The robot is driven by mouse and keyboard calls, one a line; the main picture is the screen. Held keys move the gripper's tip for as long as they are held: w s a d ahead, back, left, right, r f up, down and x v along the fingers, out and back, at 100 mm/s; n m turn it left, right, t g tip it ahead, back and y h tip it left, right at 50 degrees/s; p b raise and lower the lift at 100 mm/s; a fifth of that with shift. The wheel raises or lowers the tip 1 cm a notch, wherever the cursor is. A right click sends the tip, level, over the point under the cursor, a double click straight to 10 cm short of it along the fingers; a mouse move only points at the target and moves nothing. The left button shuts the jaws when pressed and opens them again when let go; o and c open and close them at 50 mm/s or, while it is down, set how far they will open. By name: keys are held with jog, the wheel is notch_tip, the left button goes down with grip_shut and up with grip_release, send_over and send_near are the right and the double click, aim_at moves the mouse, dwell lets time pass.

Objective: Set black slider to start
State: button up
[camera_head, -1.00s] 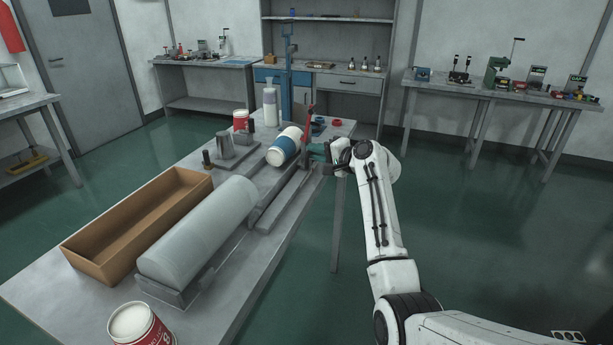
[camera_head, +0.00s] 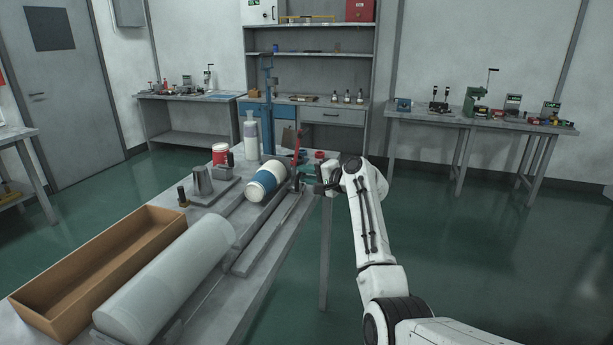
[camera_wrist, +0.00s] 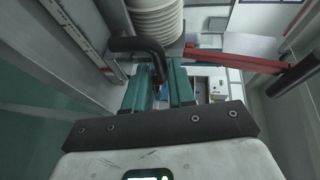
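In the wrist view a black bent bar (camera_wrist: 138,45), which may be the black slider's handle, reaches in from the left. Its end drops toward the gap between the teal fingers of my gripper (camera_wrist: 161,88). I cannot tell whether the fingers touch it. In the head view my gripper (camera_head: 318,189) is at the bench's right edge, beside the grey rail (camera_head: 268,233) and the red lever (camera_head: 297,148). The black slider cannot be made out there. No start marking is readable.
The bench holds a white-and-blue roll (camera_head: 268,181), a grey cylinder (camera_head: 170,278) and a brown open box (camera_head: 95,266). The red lever with a black end also crosses the wrist view (camera_wrist: 235,60), close to the fingers' right. Floor right of the bench is clear.

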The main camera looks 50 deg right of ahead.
jog(key=shift+a, duration=0.1)
jog(key=s+r, duration=0.2)
jog(key=s, duration=0.8)
jog(key=shift+s+a, duration=0.25)
jog(key=shift+s, duration=0.1)
jog(key=shift+f, duration=0.1)
